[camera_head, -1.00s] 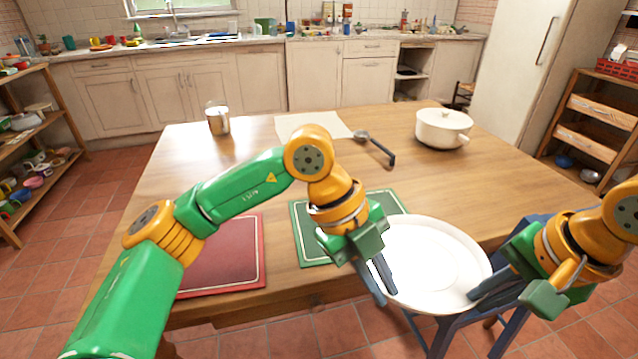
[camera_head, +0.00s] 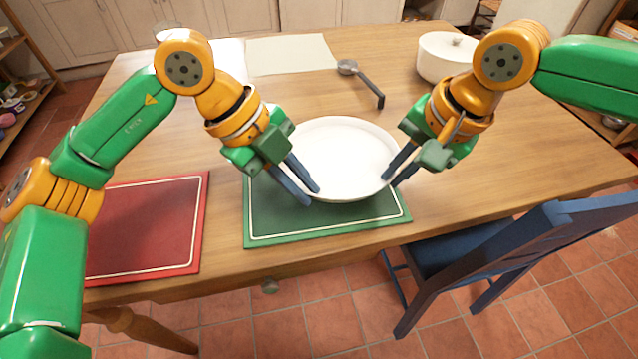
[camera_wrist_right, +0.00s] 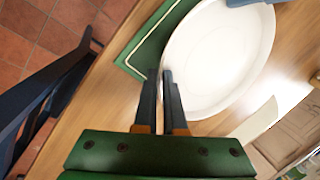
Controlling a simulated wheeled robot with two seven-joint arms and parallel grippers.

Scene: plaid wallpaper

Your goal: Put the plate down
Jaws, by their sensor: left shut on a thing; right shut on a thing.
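A white round plate (camera_head: 345,158) is over the back part of the green placemat (camera_head: 300,228) on the wooden table. I cannot tell whether its underside touches the mat. My left gripper (camera_head: 306,190) is shut on the plate's left rim. My right gripper (camera_head: 392,176) is shut on its right rim. The plate looks about level. In the right wrist view the plate (camera_wrist_right: 225,50) lies beyond the fingertips (camera_wrist_right: 168,76), with the green mat (camera_wrist_right: 155,45) beside it.
A red placemat (camera_head: 148,228) lies to the left. A ladle (camera_head: 366,84), a pale sheet (camera_head: 290,54) and a white lidded pot (camera_head: 444,58) are farther back. A blue chair (camera_head: 490,250) stands at the table's front right.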

